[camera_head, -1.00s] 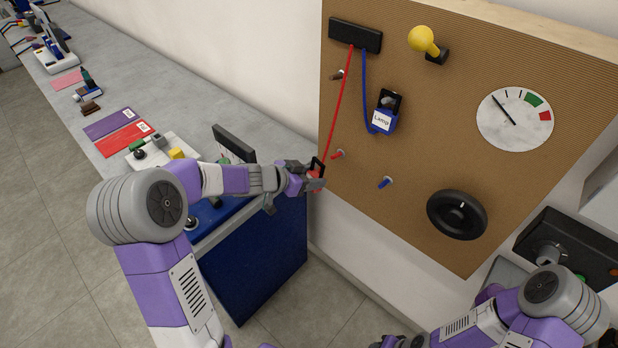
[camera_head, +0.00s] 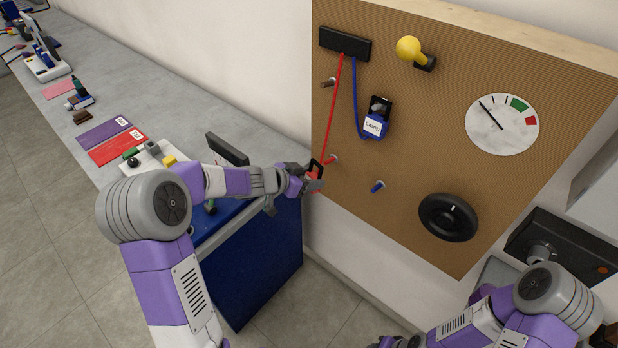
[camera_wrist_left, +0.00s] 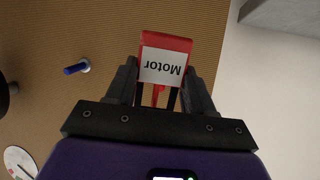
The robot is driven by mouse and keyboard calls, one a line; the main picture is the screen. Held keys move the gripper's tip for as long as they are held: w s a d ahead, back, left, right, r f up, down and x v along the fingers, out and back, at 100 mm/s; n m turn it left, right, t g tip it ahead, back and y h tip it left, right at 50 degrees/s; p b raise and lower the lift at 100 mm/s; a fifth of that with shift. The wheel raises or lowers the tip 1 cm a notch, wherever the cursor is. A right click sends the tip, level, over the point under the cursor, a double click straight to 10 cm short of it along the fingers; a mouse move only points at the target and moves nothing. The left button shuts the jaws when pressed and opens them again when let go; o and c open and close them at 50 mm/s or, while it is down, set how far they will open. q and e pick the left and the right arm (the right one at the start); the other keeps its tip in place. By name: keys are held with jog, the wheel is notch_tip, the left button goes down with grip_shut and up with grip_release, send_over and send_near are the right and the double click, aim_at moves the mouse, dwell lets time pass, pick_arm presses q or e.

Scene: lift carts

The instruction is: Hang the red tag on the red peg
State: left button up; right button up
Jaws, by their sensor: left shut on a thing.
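The red tag (camera_wrist_left: 165,62) carries a white label reading "Motor", upside down in the left wrist view. My left gripper (camera_head: 316,174) is shut on it, with a finger on each side. In the head view the red tag (camera_head: 313,178) is partly covered by the fingers, and its black loop stands up. A red cord runs from it up to a black block. The red peg (camera_head: 330,160) sticks out of the board just right of the loop. I cannot tell whether they touch. My right arm is at lower right; its gripper is unclear at the bottom edge.
A blue "Lamp" tag (camera_head: 374,122) hangs on the board (camera_head: 400,190), above a free blue peg (camera_head: 377,186). A bare brown peg (camera_head: 328,82) is above the red one. A black knob (camera_head: 448,217) is to the right. A cluttered bench (camera_head: 180,105) is at left.

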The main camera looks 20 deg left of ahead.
pick_arm(q)
jog(key=shift+w+p, duration=0.25)
jog(key=shift+p, duration=0.25)
jog(key=shift+w+d, duration=0.15)
dwell(0.4)
jog(key=shift+w+d+p, duration=0.3)
jog(key=shift+w+p, duration=0.3)
jog(key=shift+w, duration=0.25)
jog(key=shift+w+d+p, duration=0.3)
jog(key=shift+w+p, duration=0.35)
jog(key=shift+w, duration=0.25)
jog(key=shift+w+d+p, duration=0.3)
jog(key=shift+w+p, duration=0.3)
jog(key=shift+w, duration=0.25)
jog(key=shift+f, duration=0.15)
jog(key=shift+f+b, duration=0.5)
jog(key=shift+f, duration=0.25)
